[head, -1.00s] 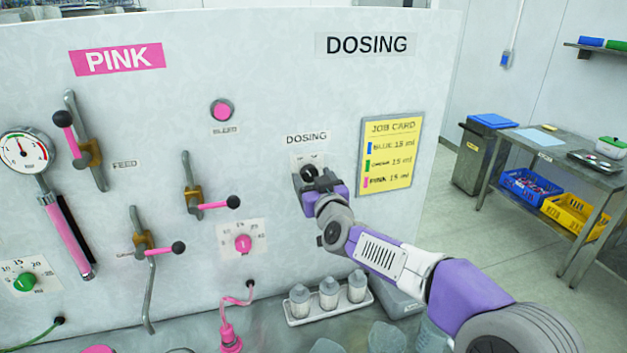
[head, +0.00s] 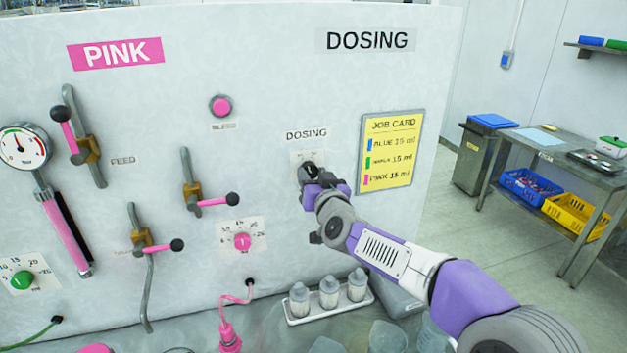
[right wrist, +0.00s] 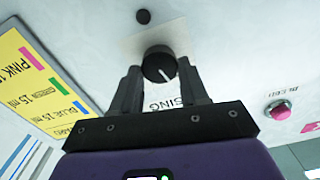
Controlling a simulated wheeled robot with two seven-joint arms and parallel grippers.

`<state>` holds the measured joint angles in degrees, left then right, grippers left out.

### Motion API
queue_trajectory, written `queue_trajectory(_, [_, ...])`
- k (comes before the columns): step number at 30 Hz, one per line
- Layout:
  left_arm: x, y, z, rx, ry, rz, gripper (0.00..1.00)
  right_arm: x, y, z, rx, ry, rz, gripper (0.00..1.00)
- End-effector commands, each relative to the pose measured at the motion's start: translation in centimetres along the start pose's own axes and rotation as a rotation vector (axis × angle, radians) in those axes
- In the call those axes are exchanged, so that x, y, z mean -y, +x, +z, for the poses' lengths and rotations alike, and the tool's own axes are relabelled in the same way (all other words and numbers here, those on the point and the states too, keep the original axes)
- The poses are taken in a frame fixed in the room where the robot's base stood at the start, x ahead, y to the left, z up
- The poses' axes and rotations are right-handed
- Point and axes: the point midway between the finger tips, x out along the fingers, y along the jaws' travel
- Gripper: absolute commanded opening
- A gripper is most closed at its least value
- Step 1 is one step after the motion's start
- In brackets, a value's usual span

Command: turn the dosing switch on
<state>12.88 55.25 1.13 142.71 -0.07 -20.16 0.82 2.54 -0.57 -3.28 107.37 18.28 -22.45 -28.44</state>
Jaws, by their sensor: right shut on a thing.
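The dosing switch (head: 306,171) is a round black knob on a pale plate, under the DOSING label (head: 306,134) on the white panel. My right gripper (head: 312,178) is at the knob and hides part of it in the head view. In the right wrist view, the knob (right wrist: 158,64) sits between the fingertips of my right gripper (right wrist: 159,73), which is shut on it. A white mark on the knob points to the lower right there. The plate's markings are too small to read. My left gripper is not in view.
A yellow job card (head: 391,152) hangs right of the switch. Below stands a white tray (head: 312,317) with several bottles. A steel side table (head: 570,165) is at the far right.

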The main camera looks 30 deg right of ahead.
Motion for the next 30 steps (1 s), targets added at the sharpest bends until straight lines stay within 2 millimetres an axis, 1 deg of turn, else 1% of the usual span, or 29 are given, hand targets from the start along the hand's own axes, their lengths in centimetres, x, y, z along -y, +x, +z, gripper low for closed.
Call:
queue_trajectory(1, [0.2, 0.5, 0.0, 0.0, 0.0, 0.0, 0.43, -0.1, 0.0, 0.2, -0.002, 0.041, 0.0, 0.14])
queue_trajectory(6, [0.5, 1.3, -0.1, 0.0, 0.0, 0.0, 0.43, -0.1, 0.0, 0.2, -0.002, 0.201, 0.0, 0.14])
queue_trajectory(18, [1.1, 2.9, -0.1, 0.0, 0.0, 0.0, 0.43, -0.1, 0.0, 0.1, -0.002, 0.567, 0.0, 0.14])
queue_trajectory(24, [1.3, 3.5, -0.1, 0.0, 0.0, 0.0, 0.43, -0.1, 0.0, 0.2, 0.0, 0.707, -0.001, 0.14])
queue_trajectory(30, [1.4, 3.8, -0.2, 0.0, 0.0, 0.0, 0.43, -0.1, 0.0, 0.1, 0.0, 0.8, -0.001, 0.14])
